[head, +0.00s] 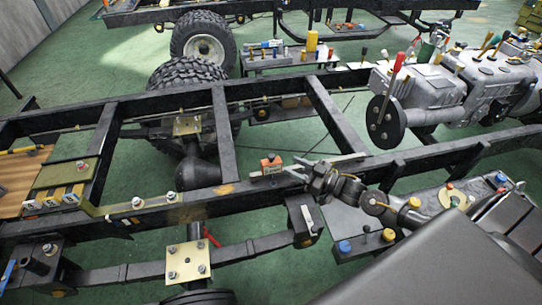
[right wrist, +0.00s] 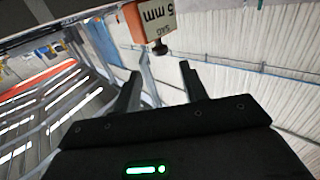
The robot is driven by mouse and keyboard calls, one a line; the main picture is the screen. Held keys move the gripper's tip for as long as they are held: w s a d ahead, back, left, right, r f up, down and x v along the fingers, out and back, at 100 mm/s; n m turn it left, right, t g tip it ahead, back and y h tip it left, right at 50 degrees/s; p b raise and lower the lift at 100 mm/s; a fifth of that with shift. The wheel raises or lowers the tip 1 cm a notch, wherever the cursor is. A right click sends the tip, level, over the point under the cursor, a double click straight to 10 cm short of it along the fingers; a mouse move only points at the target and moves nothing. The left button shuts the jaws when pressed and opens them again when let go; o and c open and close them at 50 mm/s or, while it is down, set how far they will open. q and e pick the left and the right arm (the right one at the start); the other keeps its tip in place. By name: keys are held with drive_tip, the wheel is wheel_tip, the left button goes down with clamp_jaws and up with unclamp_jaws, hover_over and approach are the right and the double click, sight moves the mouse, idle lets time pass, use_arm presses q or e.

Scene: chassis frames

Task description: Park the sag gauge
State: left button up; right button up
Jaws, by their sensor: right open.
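The sag gauge (head: 271,163) is a small orange block with a pale lower part. It appears to be on the near chassis rail (head: 232,190), around the middle of the head view. In the right wrist view the gauge (right wrist: 143,18) shows at the top, with a white label reading "SAG" and "5 mm" upside down and a dark knob. My right gripper (head: 303,167) is just right of the gauge in the head view. In the right wrist view its two fingers (right wrist: 160,82) are apart, with nothing held between them. My left gripper is not in view.
Yellow blocks with white faces (head: 54,198) sit by the rail at the left, near a wooden board (head: 18,178). A cross member (head: 338,120) spans the rails. A grey engine (head: 430,90) stands at the right. A parts tray (head: 365,243) lies below my right arm.

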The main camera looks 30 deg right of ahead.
sight(271, 155)
drive_tip(key=p+x, duration=0.1)
drive_tip(key=x, duration=0.8)
drive_tip(key=shift+w+a, duration=0.25)
drive_tip(key=shift+w, duration=0.05)
clamp_jaws()
